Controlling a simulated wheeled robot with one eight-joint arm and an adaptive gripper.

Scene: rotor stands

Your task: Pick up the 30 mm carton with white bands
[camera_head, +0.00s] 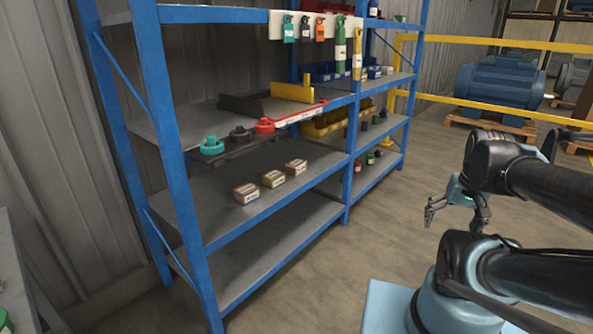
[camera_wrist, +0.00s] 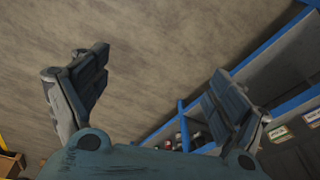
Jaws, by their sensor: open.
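Three small cartons stand in a row on the middle shelf of the blue rack in the head view: a near-left carton (camera_head: 246,192), a middle carton (camera_head: 273,179) and a far-right carton (camera_head: 296,166). Their labels are too small to tell which one has white bands. Two labelled cartons show at the right edge of the wrist view, one with a greenish label (camera_wrist: 282,132) and one with a reddish label (camera_wrist: 312,117). My gripper (camera_head: 456,212) is open and empty, out over the floor to the right of the rack. Its spread fingers (camera_wrist: 158,75) show in the wrist view.
The blue rack (camera_head: 174,140) has uprights and shelf edges around the cartons. A yellow rail (camera_head: 470,101) and blue motor (camera_head: 500,85) stand behind. Floor between gripper and rack is clear.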

